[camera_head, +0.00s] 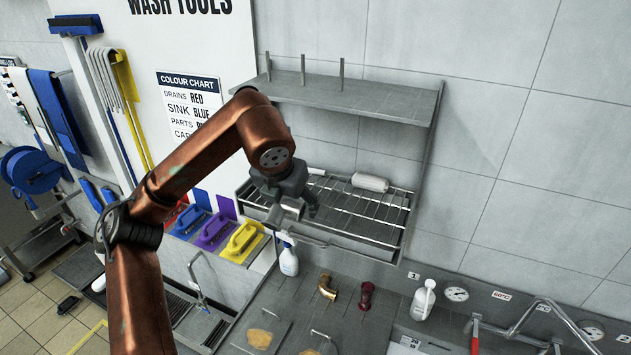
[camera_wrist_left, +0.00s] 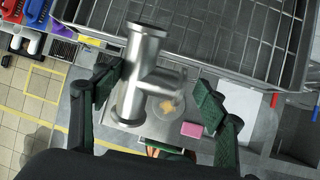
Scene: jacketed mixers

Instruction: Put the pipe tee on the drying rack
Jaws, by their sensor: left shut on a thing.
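The pipe tee (camera_wrist_left: 141,75) is a shiny steel piece with flanged ends and a side branch. It fills the middle of the left wrist view, between the green-padded fingers of my left gripper (camera_wrist_left: 158,98). In the head view my left gripper (camera_head: 292,203) is shut on the tee, which shows only as a small bright metal part, mostly hidden. The drying rack (camera_head: 378,212) is a wire shelf on the wall, right of the gripper. The gripper is over or in front of its left end. The rack also shows in the left wrist view (camera_wrist_left: 245,45). My right gripper is not in view.
A white cylinder (camera_head: 370,182) lies at the rack's back. A shelf (camera_head: 390,103) with upright pegs hangs above. Below are a spray bottle (camera_head: 289,262), a brass elbow (camera_head: 327,287) and a dark red fitting (camera_head: 366,296). The rack's middle and right look clear.

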